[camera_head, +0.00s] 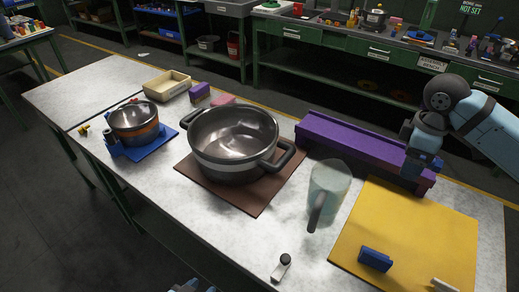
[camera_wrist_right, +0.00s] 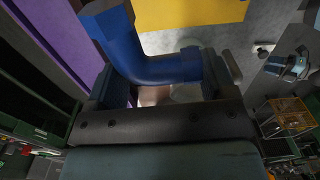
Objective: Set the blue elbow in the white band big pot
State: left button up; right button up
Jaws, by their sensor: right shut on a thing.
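The big pot (camera_head: 233,168) is dark grey with a light band and two side handles. It stands upright on a brown board (camera_head: 262,200); the visible inside looks empty. My right gripper (camera_head: 418,168) is above the purple channel's right end, well right of the pot. In the right wrist view, my right gripper (camera_wrist_right: 150,88) is shut on the dark blue elbow (camera_wrist_right: 155,68), a bent pipe piece. I cannot make out the elbow in the head view. A small part of my left gripper (camera_head: 190,286) shows at the bottom edge; its fingers are unclear.
A clear jug (camera_head: 330,180) stands between the pot and a yellow mat (camera_head: 420,235). The purple channel (camera_head: 350,145) lies behind. A blue block (camera_head: 375,258) lies on the mat. A smaller pot (camera_head: 135,122) stands left on a blue base, near a cream tray (camera_head: 167,85).

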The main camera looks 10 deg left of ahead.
aim_at(242, 154)
jog(key=i+j, duration=0.1)
jog(key=j, duration=0.25)
jog(key=i+j, duration=0.15)
jog(key=j, duration=0.2)
jog(key=i+j, duration=0.1)
jog(key=j, duration=0.25)
jog(key=i+j, duration=0.1)
jog(key=j, duration=0.25)
jog(key=i+j, duration=0.1)
jog(key=j, duration=0.25)
jog(key=i+j, duration=0.15)
jog(key=j, duration=0.2)
